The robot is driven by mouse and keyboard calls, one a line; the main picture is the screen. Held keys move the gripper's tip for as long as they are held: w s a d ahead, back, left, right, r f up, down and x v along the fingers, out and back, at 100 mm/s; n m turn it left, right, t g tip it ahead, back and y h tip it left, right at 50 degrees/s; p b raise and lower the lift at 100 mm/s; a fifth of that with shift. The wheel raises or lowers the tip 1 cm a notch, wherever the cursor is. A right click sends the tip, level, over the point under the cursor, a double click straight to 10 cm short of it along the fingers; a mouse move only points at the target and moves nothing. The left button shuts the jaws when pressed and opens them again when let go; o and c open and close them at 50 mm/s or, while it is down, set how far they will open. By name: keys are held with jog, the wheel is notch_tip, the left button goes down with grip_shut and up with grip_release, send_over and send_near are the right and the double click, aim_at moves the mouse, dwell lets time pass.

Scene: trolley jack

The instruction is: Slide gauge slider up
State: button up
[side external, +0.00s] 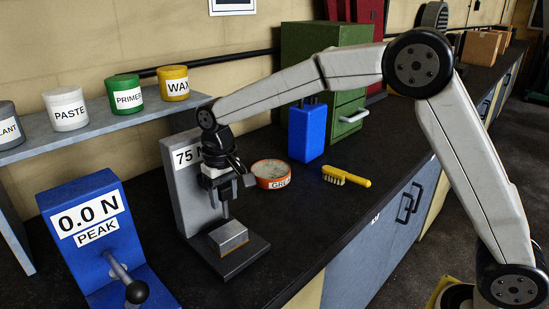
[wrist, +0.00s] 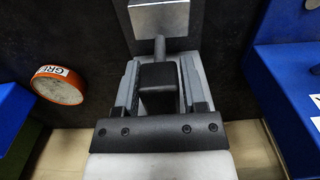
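The grey upright gauge stand (side external: 185,200) carries a label, partly hidden, that reads "75 N". A thin rod with a pale metal block (side external: 228,237) at its lower end stands over the dark base. The block also shows at the top of the wrist view (wrist: 159,18). My gripper (side external: 232,190) is in front of the stand, pointing down. In the wrist view its fingers (wrist: 159,85) lie on either side of a dark block (wrist: 157,78), apparently the slider, on the rod. Whether they press on it is unclear.
A blue gauge (side external: 95,235) reading "0.0 N PEAK", with a black-knobbed lever (side external: 136,290), stands at left. An orange-rimmed tin (side external: 272,174), a blue container (side external: 307,132) and a yellow brush (side external: 346,177) are right of the stand. A shelf (side external: 100,128) with several pots is behind.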

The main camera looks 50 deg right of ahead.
jog(key=shift+o, duration=1.1)
jog(key=shift+f, duration=0.1)
jog(key=shift+r, duration=3.9)
jog(key=s+d+f+n+t, duration=0.1)
jog(key=n, duration=0.1)
jog(key=shift+s+d+f+n+t+y, duration=0.1)
jog(key=shift+d+f+n+t+y, duration=0.1)
jog(key=shift+n+t+y, duration=0.15)
jog(key=s+d+f+m, duration=0.1)
jog(key=s+d+f, duration=0.4)
jog(key=s, duration=0.5)
jog(key=s+d+f+m, duration=0.1)
jog(key=s+d+f, duration=0.5)
jog(key=s+f, duration=0.3)
jog(key=shift+s+d+f+m+t, duration=0.15)
jog(key=shift+s+d+m+t, duration=0.2)
jog(key=shift+t, duration=0.1)
